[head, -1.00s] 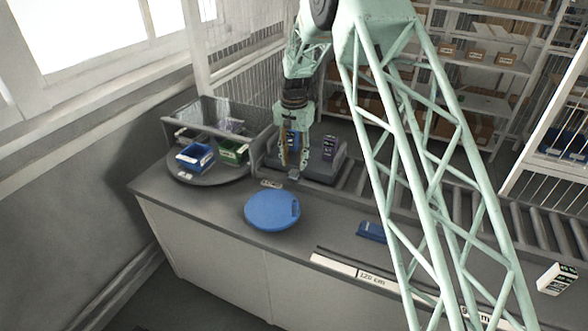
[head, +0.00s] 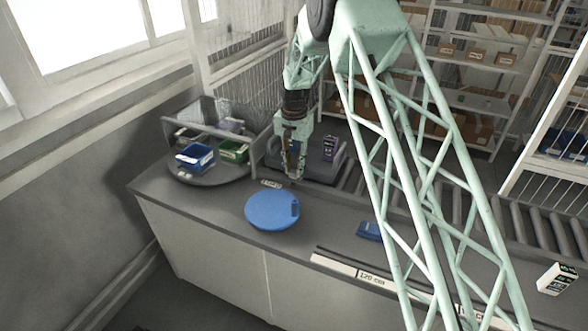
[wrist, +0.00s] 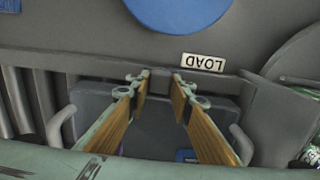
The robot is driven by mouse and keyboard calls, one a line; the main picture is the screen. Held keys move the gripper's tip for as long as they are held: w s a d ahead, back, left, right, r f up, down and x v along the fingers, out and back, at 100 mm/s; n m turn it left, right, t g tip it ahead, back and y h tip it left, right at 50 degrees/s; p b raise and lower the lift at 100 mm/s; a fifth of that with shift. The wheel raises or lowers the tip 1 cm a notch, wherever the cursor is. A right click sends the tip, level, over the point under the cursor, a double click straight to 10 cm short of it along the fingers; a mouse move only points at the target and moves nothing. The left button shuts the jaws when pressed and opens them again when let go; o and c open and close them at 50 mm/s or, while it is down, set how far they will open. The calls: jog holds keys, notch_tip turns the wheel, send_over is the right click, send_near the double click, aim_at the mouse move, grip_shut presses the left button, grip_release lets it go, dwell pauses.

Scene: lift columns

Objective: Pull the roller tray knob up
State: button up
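The grey roller tray (head: 322,172) sits at the left end of the roller conveyor, behind the counter, and also shows in the wrist view (wrist: 160,128) with a raised bar at each side. A dark purple item (head: 329,148) stands on it. A blue item (wrist: 187,155) shows partly between my fingers. My gripper (wrist: 160,80) is open and empty, its wood-faced fingers apart above the tray's front edge near the LOAD label (wrist: 203,62). In the head view my gripper (head: 293,174) points down there. I cannot make out the knob clearly.
A round blue disc (head: 270,211) lies on the counter in front of my gripper. A turntable (head: 208,178) with a blue bin (head: 195,157) and a green bin (head: 233,152) is at left. A blue object (head: 369,231) lies at right. Rollers (head: 490,219) run right.

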aim_at(294, 171)
jog(key=c, duration=0.5)
jog(key=shift+r, duration=1.1)
jog(key=o, duration=1.2)
jog(key=shift+r, duration=0.1)
jog(key=shift+r, duration=5.9)
